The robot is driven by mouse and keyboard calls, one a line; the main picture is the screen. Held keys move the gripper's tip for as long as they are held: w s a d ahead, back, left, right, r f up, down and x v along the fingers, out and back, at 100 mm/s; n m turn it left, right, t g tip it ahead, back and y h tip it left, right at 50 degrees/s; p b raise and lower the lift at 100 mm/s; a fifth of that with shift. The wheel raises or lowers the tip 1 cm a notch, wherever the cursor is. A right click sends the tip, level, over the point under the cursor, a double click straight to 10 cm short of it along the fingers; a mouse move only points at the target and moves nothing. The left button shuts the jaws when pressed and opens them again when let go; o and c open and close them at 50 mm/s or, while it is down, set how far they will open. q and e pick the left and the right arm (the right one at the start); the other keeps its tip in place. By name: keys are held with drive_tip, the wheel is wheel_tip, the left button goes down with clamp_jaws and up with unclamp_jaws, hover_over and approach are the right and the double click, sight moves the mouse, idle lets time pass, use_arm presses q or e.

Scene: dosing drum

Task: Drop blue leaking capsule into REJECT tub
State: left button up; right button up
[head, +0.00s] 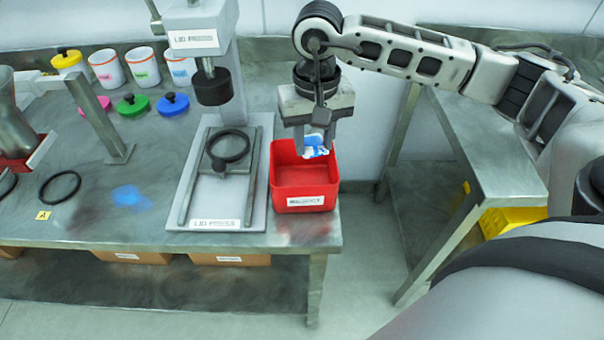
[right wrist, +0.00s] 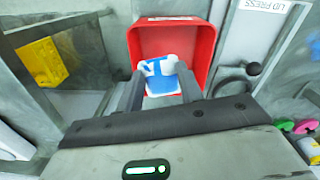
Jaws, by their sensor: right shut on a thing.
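My right gripper (head: 317,136) is shut on the blue and white capsule (head: 315,146) and points down over the red REJECT tub (head: 304,203). The capsule appears at or above the tub's back rim in the head view. In the right wrist view, the capsule (right wrist: 158,70) sits between the fingers (right wrist: 160,88), with the red tub (right wrist: 206,42) behind it. Part of the capsule is hidden by the fingers.
The lid press (head: 215,120) stands just left of the tub. A blue smear (head: 131,197) lies on the table (head: 80,222). White pots (head: 107,70) and coloured lids (head: 133,104) stand at the back left. A gap separates this table from the right-hand bench (head: 490,150).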

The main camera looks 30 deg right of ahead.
sight(313, 145)
wheel_tip(313, 145, down, 3)
drive_tip(key=shift+f+b, duration=0.2)
drive_tip(key=shift+b, duration=0.4)
drive_tip(key=shift+f, duration=0.25)
drive_tip(key=o, duration=1)
use_arm(q)
drive_tip(key=shift+d+f, duration=0.2)
drive_tip(key=shift+f, duration=0.2)
use_arm(e)
drive_tip(key=shift+w, duration=0.1)
drive_tip(key=shift+r, duration=0.1)
drive_tip(key=shift+r, duration=0.2)
use_arm(q)
drive_tip(key=shift+f+b, duration=0.35)
drive_tip(key=shift+b, duration=0.1)
use_arm(e)
wheel_tip(313, 145, up, 15)
drive_tip(key=shift+r, duration=0.2)
